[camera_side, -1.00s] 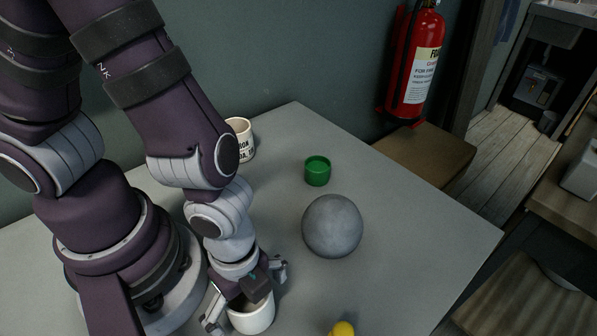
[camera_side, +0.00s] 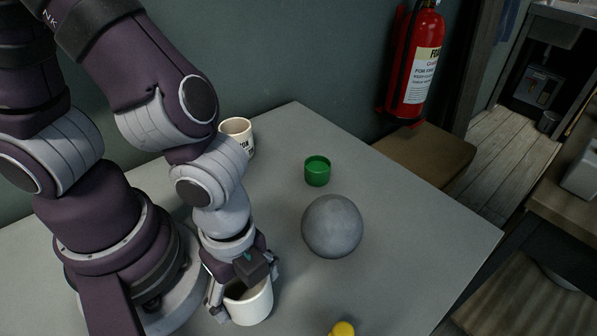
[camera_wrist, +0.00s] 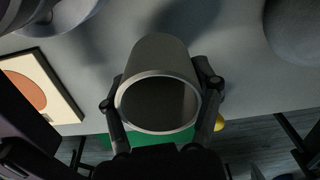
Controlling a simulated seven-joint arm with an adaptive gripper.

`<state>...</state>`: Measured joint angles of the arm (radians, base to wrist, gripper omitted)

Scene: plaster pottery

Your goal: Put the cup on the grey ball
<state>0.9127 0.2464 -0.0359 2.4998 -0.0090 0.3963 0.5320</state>
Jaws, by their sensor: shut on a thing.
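A white cup (camera_side: 251,307) is in my gripper (camera_side: 243,292) at the near side of the table, left of the grey ball. The fingers are shut on its two sides. In the wrist view the cup (camera_wrist: 158,54) sits between the fingertips (camera_wrist: 161,94), its dark open mouth facing the camera. It looks upright, perhaps slightly raised; I cannot tell its clearance. The grey ball (camera_side: 332,226) rests on the table to the right and farther back, apart from the cup. Part of the ball (camera_wrist: 297,28) shows at the wrist view's top right corner.
A small green cup (camera_side: 317,171) stands behind the ball. A lettered mug (camera_side: 236,135) stands at the back, beside my arm. A yellow object (camera_side: 342,328) lies at the near edge. The table (camera_side: 400,215) is clear right of the ball. A fire extinguisher (camera_side: 415,62) hangs beyond.

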